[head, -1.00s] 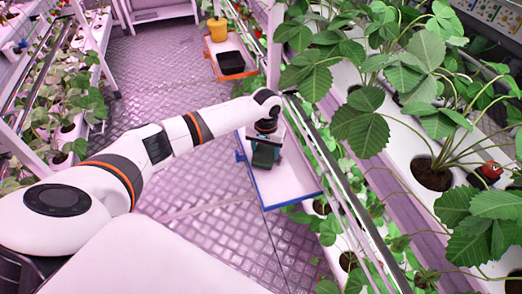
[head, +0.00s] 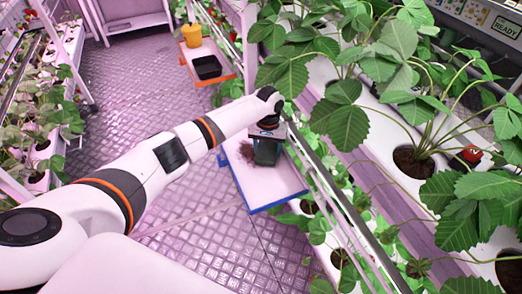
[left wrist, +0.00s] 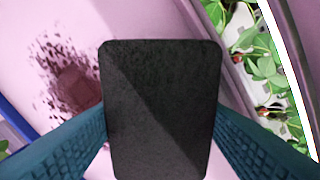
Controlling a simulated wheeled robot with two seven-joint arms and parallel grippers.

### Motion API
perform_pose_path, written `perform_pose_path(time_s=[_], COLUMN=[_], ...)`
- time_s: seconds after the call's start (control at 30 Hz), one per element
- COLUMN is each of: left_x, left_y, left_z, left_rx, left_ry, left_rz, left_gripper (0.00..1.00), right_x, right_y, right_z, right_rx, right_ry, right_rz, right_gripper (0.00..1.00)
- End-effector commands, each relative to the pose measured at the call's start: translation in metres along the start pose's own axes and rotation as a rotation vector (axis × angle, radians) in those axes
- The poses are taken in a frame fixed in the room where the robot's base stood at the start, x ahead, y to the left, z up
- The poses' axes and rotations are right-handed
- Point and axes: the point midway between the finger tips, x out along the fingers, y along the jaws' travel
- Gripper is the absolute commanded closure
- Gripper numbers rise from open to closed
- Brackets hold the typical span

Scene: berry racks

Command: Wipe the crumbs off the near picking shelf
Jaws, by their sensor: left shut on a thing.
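The near picking shelf (head: 273,187) is a pale pink board with a blue edge, below the plant rack. Dark brown crumbs (head: 248,152) lie on its left part, just left of my left gripper (head: 266,152). In the left wrist view the crumbs (left wrist: 72,85) form a dense patch with scattered specks, left of a dark, flat wiping block (left wrist: 160,75). The teal fingers of my left gripper are shut on this block from both sides. The block hides the shelf behind it; whether it touches the surface cannot be told. My right gripper is not in view.
A metal rail (head: 335,190) and strawberry plants (head: 345,110) border the shelf on the right. The floor left of the shelf is clear.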

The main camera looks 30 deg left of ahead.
Motion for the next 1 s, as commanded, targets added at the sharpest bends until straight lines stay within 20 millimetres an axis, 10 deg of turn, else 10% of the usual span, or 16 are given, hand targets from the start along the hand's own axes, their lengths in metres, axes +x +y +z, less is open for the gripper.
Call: perform_pose_path(time_s=[0.63,1.0], left_x=[0.000,-0.004], left_y=[0.013,0.031], left_z=[0.029,0.016], left_rx=[0.001,-0.001], left_ry=[-0.005,-0.001], left_rz=[-0.003,0.000], left_gripper=[0.60,0.60], right_x=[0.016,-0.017], right_y=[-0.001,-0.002], right_z=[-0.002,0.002], right_rx=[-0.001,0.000], right_ry=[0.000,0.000], right_rz=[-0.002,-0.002], right_gripper=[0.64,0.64])
